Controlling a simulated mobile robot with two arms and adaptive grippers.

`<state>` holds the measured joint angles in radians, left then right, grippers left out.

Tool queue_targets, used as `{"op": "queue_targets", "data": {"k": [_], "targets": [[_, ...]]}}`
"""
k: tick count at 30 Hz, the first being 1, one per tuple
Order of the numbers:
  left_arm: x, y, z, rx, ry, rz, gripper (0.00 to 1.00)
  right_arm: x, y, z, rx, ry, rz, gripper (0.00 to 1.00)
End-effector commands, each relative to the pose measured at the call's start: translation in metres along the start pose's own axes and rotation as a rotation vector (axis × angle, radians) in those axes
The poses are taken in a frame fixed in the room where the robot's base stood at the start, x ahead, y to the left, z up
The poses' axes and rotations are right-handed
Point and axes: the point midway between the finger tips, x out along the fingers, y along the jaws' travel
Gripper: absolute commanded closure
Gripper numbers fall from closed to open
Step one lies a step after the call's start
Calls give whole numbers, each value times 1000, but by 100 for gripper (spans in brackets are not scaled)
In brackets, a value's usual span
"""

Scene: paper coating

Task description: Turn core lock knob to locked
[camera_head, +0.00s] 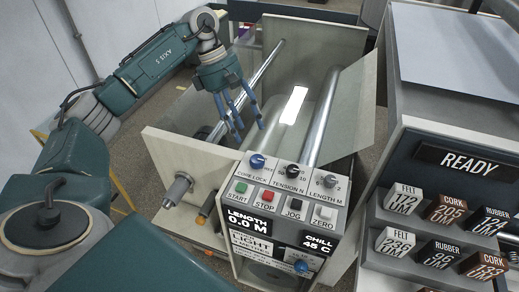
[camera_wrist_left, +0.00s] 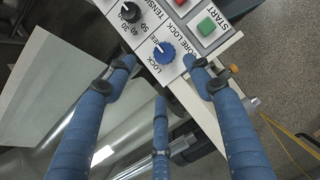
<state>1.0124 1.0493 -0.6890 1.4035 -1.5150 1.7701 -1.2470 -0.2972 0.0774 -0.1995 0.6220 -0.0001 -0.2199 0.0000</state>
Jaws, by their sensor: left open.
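The core lock knob (camera_head: 257,161) is a blue knob at the left end of the top row on the control panel (camera_head: 243,208). In the left wrist view the blue knob (camera_wrist_left: 164,53) sits beside its LOCK label, ahead of my fingers and between them. A white mark shows on the knob, but I cannot tell for sure which setting it points at. My left gripper (camera_head: 238,118) is open, with blue fingers hanging above the rollers, behind and left of the knob and apart from it. In the left wrist view the open fingers (camera_wrist_left: 160,90) hold nothing.
Green start (camera_head: 241,187) and red stop (camera_head: 267,195) buttons lie just in front. Metal rollers (camera_head: 325,115) run behind. A rack of labelled blocks (camera_head: 440,253) stands at right.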

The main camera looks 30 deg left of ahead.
Motion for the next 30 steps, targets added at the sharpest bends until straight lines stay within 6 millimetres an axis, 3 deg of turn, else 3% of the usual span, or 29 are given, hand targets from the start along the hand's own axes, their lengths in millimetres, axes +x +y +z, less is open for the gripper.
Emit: {"op": "queue_targets", "data": {"k": [5,18,24,30], "targets": [[13,-4,-5,0,17,-16,48,-10,-1,4,0,-7,-1,67],[89,-4,-4,0,11,-14,48,-44,0,5,-1,-12,0,67],[103,-4,-5,0,12,-11,48,-47,2,0,-2,-6,2,67],[105,-4,-6,0,12,-10,48,-46,4,0,-3,-5,3,67]]}}
